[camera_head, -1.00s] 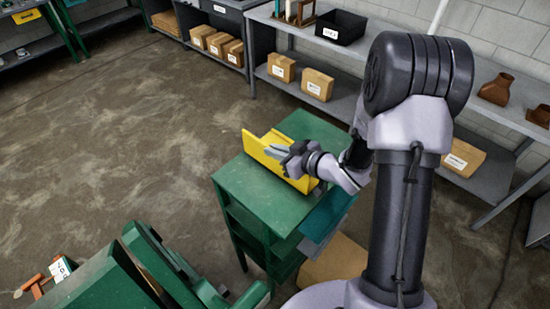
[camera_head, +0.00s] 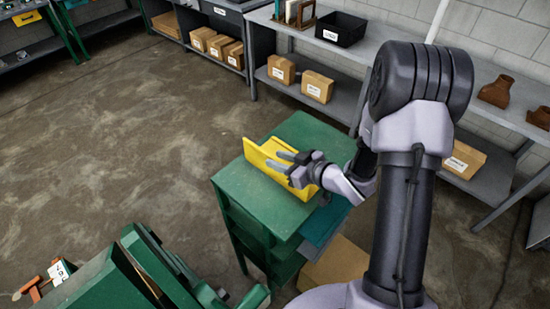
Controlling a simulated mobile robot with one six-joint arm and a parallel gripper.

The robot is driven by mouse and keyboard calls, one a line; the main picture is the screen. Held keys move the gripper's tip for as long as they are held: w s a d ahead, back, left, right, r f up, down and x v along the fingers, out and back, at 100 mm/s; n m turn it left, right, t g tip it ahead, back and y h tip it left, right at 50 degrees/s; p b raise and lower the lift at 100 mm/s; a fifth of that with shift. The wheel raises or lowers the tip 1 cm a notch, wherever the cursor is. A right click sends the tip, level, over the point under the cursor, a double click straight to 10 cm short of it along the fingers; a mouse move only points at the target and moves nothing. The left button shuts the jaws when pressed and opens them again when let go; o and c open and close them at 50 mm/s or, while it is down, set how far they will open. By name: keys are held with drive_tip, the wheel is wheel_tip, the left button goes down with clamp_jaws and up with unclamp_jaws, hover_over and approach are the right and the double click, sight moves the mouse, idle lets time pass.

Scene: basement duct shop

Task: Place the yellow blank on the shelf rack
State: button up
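The yellow blank (camera_head: 263,155), a bent sheet with an upright face and a flange, is at the top of a green cabinet (camera_head: 244,187). My gripper (camera_head: 281,160) reaches in from the right, over the blank. Its two dark fingers point left and show a gap between them, so it looks open. The fingers overlap the blank in this view, and I cannot tell whether they touch it. The wrist hides part of the blank's right side. Grey shelf racks (camera_head: 375,36) stand along the back wall.
A black bin (camera_head: 342,30) sits on the upper shelf, with cardboard boxes (camera_head: 317,87) below. Brown duct pieces (camera_head: 496,90) are on the right. A green machine (camera_head: 105,285) stands at the lower left. The floor (camera_head: 110,150) left of the cabinet is clear.

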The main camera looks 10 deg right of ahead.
drive_tip(key=p+v, duration=0.1)
drive_tip(key=v, duration=0.9)
drive_tip(key=shift+s+d, duration=0.1)
drive_tip(key=shift+d, duration=0.05)
drive_tip(key=w+d+r+m+h, duration=0.3)
drive_tip(key=d+r+m+h, duration=0.1)
drive_tip(key=d+r+h, duration=0.4)
drive_tip(key=s+a+r+m+g+h, duration=0.1)
drive_tip(key=s+r+m+h, duration=0.15)
drive_tip(key=r, duration=0.25)
drive_tip(key=s+a+r+m+g+y, duration=0.2)
drive_tip(key=s+a+m, duration=0.1)
drive_tip(key=s+a, duration=0.6)
drive_tip(key=s+a+r+m+g+y, duration=0.2)
drive_tip(key=s+a+r+y, duration=0.1)
drive_tip(key=s+a, duration=0.55)
wheel_tip(320, 180, down, 22)
drive_tip(key=s+d+b, duration=0.2)
drive_tip(key=b, duration=1.9)
drive_tip(key=shift+r, duration=0.15)
